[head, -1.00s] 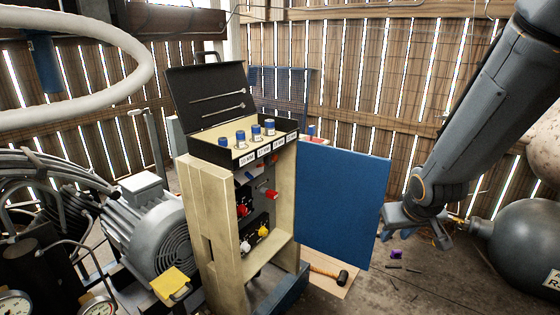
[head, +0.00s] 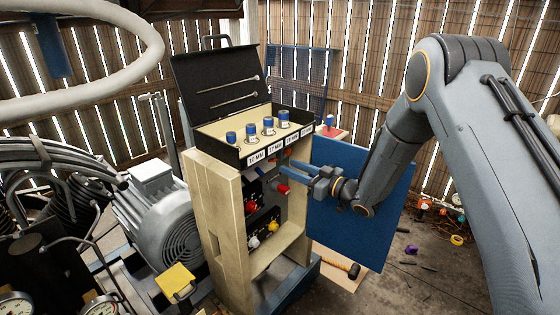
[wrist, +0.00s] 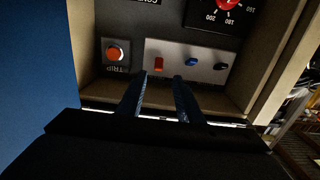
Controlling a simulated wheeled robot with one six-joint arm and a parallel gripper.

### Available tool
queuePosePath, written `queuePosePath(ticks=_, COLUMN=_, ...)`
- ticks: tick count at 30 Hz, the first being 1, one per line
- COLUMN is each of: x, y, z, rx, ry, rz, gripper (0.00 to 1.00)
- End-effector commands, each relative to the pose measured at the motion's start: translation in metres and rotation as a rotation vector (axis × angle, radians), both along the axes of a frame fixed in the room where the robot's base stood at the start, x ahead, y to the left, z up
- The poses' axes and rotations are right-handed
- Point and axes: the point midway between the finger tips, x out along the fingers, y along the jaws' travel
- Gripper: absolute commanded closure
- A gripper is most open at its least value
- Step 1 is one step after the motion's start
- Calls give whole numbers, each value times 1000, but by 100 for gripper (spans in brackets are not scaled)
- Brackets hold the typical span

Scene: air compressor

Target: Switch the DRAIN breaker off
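The open control cabinet (head: 215,200) stands in the middle of the head view, with coloured controls on its inner panel. In the wrist view a row holds a red toggle (wrist: 159,63), a blue toggle (wrist: 190,62) and a black toggle (wrist: 220,66). I cannot read which one is DRAIN. A round orange-red button (wrist: 115,52) on a plate lettered TRIP is left of the row. My gripper (wrist: 161,76) is open and empty, its fingertips just short of the row, with the red toggle between and beyond them. In the head view my gripper (head: 287,170) reaches into the cabinet front from the right.
The blue cabinet door (head: 345,235) hangs open beside and below my arm. A black tray (head: 238,152) with blue-capped pieces tops the cabinet. A red knob (head: 283,189) is just below my fingers. A dial (wrist: 228,5) shows in the wrist view. A hammer (head: 352,270) lies below.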

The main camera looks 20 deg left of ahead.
Motion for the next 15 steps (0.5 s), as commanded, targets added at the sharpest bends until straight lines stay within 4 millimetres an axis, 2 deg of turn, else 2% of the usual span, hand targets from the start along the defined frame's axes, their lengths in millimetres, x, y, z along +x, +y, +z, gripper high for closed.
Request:
queuePosePath(ticks=9, x=18, y=42, z=1, rx=-2, ry=0, rz=-3, gripper=67)
queuePosePath(ticks=15, x=23, y=53, z=0, rx=-2, ry=1, rz=-4, gripper=67)
